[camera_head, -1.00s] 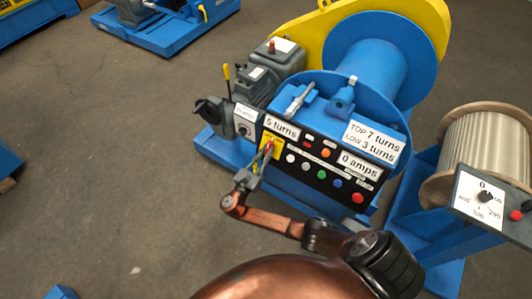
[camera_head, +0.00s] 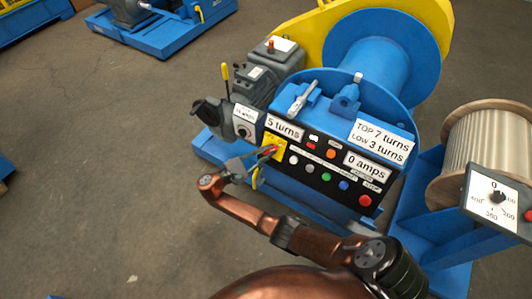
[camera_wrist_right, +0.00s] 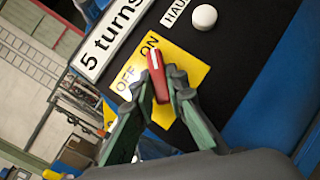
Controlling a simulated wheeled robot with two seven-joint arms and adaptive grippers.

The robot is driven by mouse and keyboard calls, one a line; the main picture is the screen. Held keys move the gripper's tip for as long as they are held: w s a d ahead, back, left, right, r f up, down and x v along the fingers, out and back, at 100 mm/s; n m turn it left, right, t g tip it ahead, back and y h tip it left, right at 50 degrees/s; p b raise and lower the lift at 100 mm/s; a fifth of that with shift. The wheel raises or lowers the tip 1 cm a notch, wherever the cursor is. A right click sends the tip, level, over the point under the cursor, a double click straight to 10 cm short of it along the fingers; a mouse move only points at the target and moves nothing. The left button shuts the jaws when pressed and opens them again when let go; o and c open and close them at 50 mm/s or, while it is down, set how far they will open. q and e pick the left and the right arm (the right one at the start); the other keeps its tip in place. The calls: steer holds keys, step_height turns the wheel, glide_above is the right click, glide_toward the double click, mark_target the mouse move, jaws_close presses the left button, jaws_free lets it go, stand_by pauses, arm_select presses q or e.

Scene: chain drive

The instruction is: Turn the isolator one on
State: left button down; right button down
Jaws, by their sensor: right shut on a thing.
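The isolator is a red handle (camera_wrist_right: 157,80) on a yellow plate (camera_wrist_right: 190,72) marked OFF and ON, on the black panel. In the wrist view the handle's white-marked end points up, close to the word ON. My right gripper (camera_wrist_right: 158,88) is shut on the handle, one green-edged finger on each side. In the head view the yellow plate (camera_head: 279,148) is at the panel's left end, below the "5 turns" label (camera_head: 285,126). My right gripper (camera_head: 266,152) reaches it from the left and partly covers it. My left gripper is not in view.
Coloured buttons and lamps line the panel right of the plate, with a white button (camera_wrist_right: 203,17) closest to it. A small dial box (camera_head: 244,130) and a grey motor (camera_head: 258,75) stand left. A rope drum (camera_head: 490,150) stands right.

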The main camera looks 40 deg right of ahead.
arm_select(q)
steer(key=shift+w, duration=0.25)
arm_select(e)
steer(key=shift+m+g, duration=0.3)
steer(key=shift+m, duration=0.2)
steer(key=c, duration=1.9)
jaws_free()
steer(key=shift+c, duration=0.2)
steer(key=shift+a, duration=0.1)
steer(key=a, duration=1.2)
steer(key=shift+w, duration=0.25)
steer(key=shift+d, duration=0.1)
